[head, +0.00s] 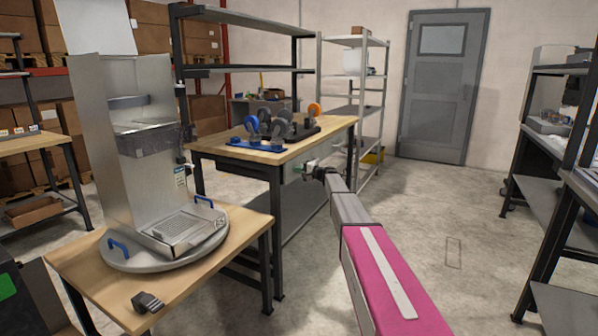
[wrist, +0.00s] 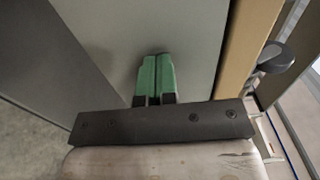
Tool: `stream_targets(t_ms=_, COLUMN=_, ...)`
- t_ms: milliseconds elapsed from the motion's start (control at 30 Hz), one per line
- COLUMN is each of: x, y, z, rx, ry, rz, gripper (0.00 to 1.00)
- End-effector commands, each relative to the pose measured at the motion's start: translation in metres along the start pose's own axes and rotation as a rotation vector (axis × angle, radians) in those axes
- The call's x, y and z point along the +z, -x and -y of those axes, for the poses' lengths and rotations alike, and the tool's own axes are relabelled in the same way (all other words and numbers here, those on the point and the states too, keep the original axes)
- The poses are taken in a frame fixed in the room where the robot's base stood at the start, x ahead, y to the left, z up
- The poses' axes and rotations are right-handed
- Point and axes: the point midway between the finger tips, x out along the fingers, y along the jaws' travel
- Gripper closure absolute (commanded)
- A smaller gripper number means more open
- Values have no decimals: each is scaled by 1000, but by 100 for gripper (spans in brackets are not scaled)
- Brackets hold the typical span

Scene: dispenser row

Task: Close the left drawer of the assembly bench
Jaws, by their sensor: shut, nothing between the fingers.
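The assembly bench (head: 230,157) has a wooden top and dark legs, and stands in the middle of the head view. My gripper (head: 309,167) is at its right side, just below the top's edge. In the wrist view its green fingers (wrist: 157,60) are together with nothing between them. They point at a plain grey panel (wrist: 185,35) beside the wooden edge (wrist: 245,45), touching it or very close. This panel may be a drawer front; I cannot tell which drawer, or how far out it is. My arm partly covers the bench's right side.
Caster wheels and a blue part (head: 252,145) lie on the bench top. A metal machine (head: 150,180) stands on a wooden table in front left. A shelf rack (head: 372,100) and grey door (head: 437,90) are behind.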

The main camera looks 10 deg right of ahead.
Motion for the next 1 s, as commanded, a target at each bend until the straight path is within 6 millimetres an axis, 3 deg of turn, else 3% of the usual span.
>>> stream_targets(t_ms=167, x=5, y=25, z=0, rx=-1, ry=0, rz=0, gripper=100)
stream_targets(t_ms=500, x=6, y=96, z=0, rx=0, ry=0, rz=0, gripper=100)
stream_targets(t_ms=800, x=6, y=126, z=-1, rx=2, ry=0, rz=2, gripper=100)
stream_targets(t_ms=900, x=20, y=129, z=-9, rx=32, ry=6, rz=11, gripper=100)
stream_targets(t_ms=1000, x=55, y=132, z=-30, rx=113, ry=21, rz=37, gripper=100)
